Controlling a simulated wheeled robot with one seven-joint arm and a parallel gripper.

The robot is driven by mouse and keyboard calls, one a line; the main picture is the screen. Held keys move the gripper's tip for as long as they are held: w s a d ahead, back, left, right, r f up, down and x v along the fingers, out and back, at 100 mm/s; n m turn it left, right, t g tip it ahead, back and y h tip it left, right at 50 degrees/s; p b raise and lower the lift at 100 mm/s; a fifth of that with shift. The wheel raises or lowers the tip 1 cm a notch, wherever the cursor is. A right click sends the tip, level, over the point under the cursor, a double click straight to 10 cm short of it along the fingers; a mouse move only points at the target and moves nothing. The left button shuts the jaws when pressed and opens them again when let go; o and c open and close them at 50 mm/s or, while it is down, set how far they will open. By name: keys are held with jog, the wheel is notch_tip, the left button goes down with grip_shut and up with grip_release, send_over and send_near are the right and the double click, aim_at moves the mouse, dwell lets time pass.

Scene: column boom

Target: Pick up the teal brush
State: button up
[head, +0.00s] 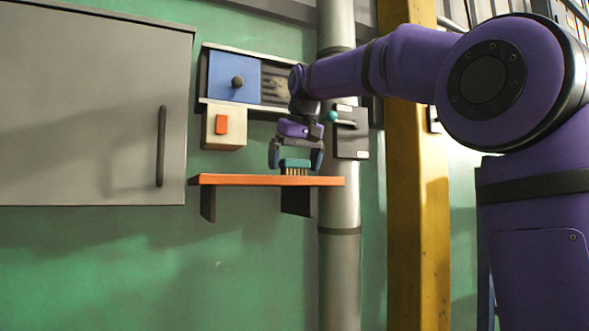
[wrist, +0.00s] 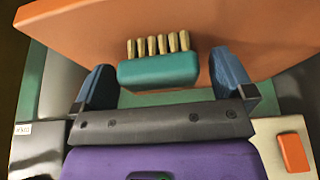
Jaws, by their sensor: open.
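The teal brush (head: 295,163) lies on the orange shelf (head: 230,180) with its tan bristles pointing down in the head view. In the wrist view the brush (wrist: 158,70) shows its teal back, with bristles along the far side. My gripper (head: 295,158) is open just above the shelf, its fingers on either side of the brush. In the wrist view my gripper (wrist: 165,75) has one finger left and one right of the brush, with gaps between them and it. The fingers do not visibly touch the brush.
Above the shelf are a box with an orange switch (head: 221,124) and a blue sliding panel (head: 234,78) with a dark knob. A grey pipe (head: 339,270) runs behind the shelf's right end. A grey cabinet (head: 80,110) is at left. A lever box (head: 350,140) sits close right.

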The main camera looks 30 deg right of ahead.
jog(key=shift+w+f, duration=0.1)
jog(key=shift+f, duration=0.25)
jog(key=shift+c, duration=0.2)
jog(key=c, duration=0.9)
jog(key=shift+r, duration=0.15)
jog(key=shift+r, duration=1.7)
jog(key=s+a+r, duration=0.1)
jog(key=s, duration=1.5)
jog(key=shift+a+r, duration=0.15)
jog(key=shift+a, duration=0.15)
